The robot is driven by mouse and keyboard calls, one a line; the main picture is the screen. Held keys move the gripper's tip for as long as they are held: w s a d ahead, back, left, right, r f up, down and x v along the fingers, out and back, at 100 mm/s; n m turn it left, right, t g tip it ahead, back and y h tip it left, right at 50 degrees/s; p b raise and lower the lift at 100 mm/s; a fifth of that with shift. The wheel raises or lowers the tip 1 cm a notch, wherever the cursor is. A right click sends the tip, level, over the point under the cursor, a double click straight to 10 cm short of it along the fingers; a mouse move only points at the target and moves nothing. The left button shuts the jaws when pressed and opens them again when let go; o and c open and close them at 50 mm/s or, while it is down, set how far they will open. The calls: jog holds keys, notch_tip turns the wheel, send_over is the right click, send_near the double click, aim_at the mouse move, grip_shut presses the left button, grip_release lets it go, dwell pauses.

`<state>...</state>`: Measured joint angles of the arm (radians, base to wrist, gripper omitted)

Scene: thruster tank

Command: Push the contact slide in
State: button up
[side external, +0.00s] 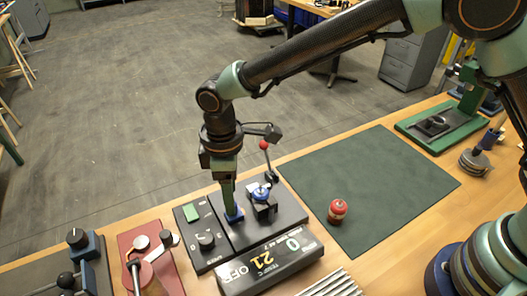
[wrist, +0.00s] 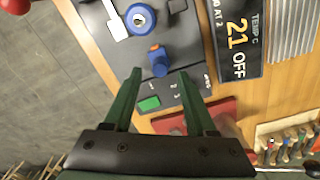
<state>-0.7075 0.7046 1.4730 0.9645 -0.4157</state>
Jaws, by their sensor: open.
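The contact slide looks to be the small blue piece (wrist: 159,64) with an orange top on the dark control panel (side external: 240,235); no label on it is readable. My gripper (wrist: 161,74) is open, pointing down, with a fingertip on either side of this piece in the wrist view. Whether the fingers touch it, I cannot tell. In the side external view my gripper (side external: 232,217) stands low over the panel and mostly hides the piece; only some blue (side external: 236,217) shows at its tips. A round blue knob (side external: 261,193) with a pale centre sits on a black block beside it.
The panel has a green button (side external: 191,213), a black dial (side external: 205,241) and a display (side external: 265,265) reading 21 and OFF. A red-tipped lever (side external: 264,146) stands behind. A red-topped object (side external: 338,208) sits on the green mat (side external: 390,165). A red fixture (side external: 150,260) is at left.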

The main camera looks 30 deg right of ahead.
jog(key=shift+f, duration=1.45)
grip_shut()
dwell(0.4)
